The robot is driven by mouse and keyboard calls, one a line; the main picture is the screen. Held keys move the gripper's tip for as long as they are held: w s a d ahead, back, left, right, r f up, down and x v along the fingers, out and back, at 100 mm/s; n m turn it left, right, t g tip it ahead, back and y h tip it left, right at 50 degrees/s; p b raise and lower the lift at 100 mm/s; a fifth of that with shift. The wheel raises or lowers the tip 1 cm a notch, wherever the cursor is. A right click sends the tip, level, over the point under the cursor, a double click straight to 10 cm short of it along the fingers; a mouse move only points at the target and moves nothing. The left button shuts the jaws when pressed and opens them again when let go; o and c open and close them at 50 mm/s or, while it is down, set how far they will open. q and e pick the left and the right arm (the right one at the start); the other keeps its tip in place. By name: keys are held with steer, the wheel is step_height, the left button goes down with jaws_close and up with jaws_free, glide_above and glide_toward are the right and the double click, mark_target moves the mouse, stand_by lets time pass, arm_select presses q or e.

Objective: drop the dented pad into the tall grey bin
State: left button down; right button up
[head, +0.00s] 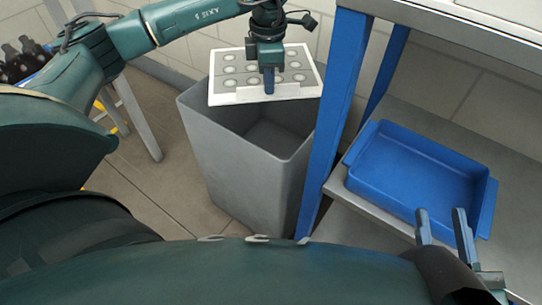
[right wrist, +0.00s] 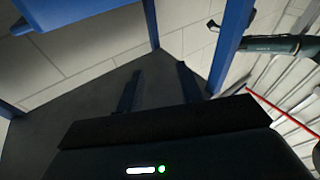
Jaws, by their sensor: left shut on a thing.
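The pad (head: 229,82) is a white tray-like sheet with rows of round grey hollows, in the head view. My left gripper (head: 268,82) is shut on it from above and holds it over the far part of the bin's mouth, slightly tilted. The tall grey bin (head: 238,165) stands on the floor below, and the visible part of its inside looks empty. The pad hides the bin's far rim. My right gripper (head: 443,228) is open and empty at the lower right; its parted fingers also show in the right wrist view (right wrist: 157,88).
A blue table leg (head: 335,110) stands close against the bin's right side. A blue tray (head: 410,172) sits on the lower shelf (head: 420,118), near my right gripper. Dark bottles (head: 22,62) stand at the far left.

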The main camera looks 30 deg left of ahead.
mark_target(269, 97)
arm_select(q)
step_height(269, 97, down, 4)
steer(key=shift+r+b, duration=0.2)
steer(key=shift+b, duration=1)
steer(key=shift+f+b, duration=0.35)
steer(key=shift+f, duration=0.1)
arm_select(e)
steer(key=shift+w+r+n+t+y, duration=0.2)
steer(key=shift+r+n+t+y, duration=0.1)
steer(key=shift+r+y, duration=0.2)
steer(key=shift+w+r+n+t+y, duration=0.2)
steer(key=shift+r+n+y, duration=0.15)
steer(key=shift+r, duration=0.2)
